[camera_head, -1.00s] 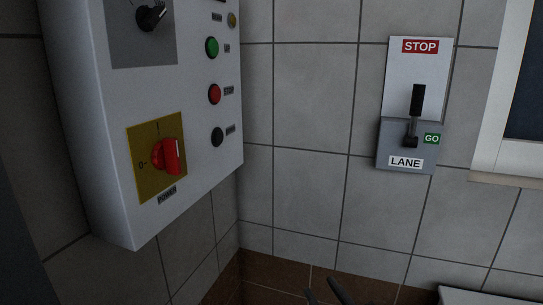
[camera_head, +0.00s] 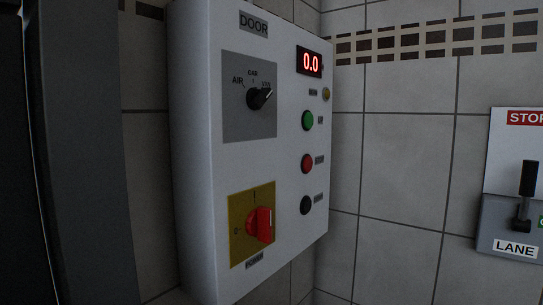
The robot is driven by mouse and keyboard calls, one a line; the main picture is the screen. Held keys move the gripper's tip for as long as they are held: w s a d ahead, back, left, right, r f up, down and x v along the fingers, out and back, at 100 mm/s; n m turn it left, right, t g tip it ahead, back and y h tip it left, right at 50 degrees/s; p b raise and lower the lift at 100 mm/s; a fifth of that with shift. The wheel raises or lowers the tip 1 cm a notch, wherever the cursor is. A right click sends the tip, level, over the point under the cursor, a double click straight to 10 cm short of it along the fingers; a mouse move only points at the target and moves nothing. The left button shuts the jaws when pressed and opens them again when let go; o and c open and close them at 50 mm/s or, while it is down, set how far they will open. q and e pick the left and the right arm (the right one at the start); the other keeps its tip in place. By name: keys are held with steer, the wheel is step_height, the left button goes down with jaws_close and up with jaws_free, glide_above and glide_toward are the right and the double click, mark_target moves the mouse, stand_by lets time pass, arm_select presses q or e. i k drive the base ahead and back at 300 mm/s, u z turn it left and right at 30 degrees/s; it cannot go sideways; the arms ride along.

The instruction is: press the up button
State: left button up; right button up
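The control box (camera_head: 205,150) hangs on the tiled wall and fills the middle of the head view. The up button (camera_head: 308,120) is the green round one on its right side, with a small blurred label beside it. A red stop button (camera_head: 307,163) and a dark button (camera_head: 306,205) sit below it. A red power knob (camera_head: 260,225) on a yellow plate is at the lower left of the box. The display (camera_head: 310,62) above reads 0.0. Neither of my grippers shows in this view.
A black selector knob (camera_head: 260,97) marked AIR, CAR and a third blurred word sits on a grey plate. A STOP/GO lane lever (camera_head: 527,180) is on the wall at the right edge. A dark panel (camera_head: 75,150) stands close at the left.

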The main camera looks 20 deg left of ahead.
mark_target(308, 120)
steer(key=z, duration=1.15)
steer(key=i, duration=0.9)
steer(key=u, duration=2.4)
